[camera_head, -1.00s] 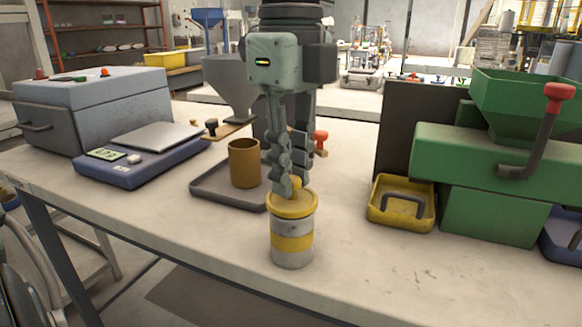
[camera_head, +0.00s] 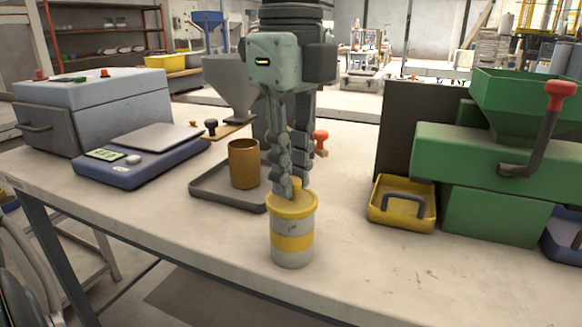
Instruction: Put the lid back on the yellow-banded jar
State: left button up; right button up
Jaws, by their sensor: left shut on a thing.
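The yellow-banded jar (camera_head: 291,256) stands upright on the bench near its front edge, a grey body with a yellow band. The yellow lid (camera_head: 291,206) sits level on the jar's mouth, with no gap that I can make out. My left gripper (camera_head: 291,190) reaches straight down from above and is shut on the lid's knob, which is partly hidden by the fingers. My right gripper is not in view.
A brown cup (camera_head: 244,164) stands on a dark tray (camera_head: 222,199) just left of the jar. A yellow tray (camera_head: 402,217) with a dark handle and a green machine (camera_head: 490,217) are to the right. A blue scale (camera_head: 125,172) is at left. The bench in front of the yellow tray is clear.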

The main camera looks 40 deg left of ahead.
pick_arm(q)
jog(key=shift+b, duration=0.3)
dwell(0.6)
jog(key=o, duration=0.9)
jog(key=o, duration=0.5)
jog(key=shift+r+p, duration=2.25)
jog(key=shift+r, duration=1.25)
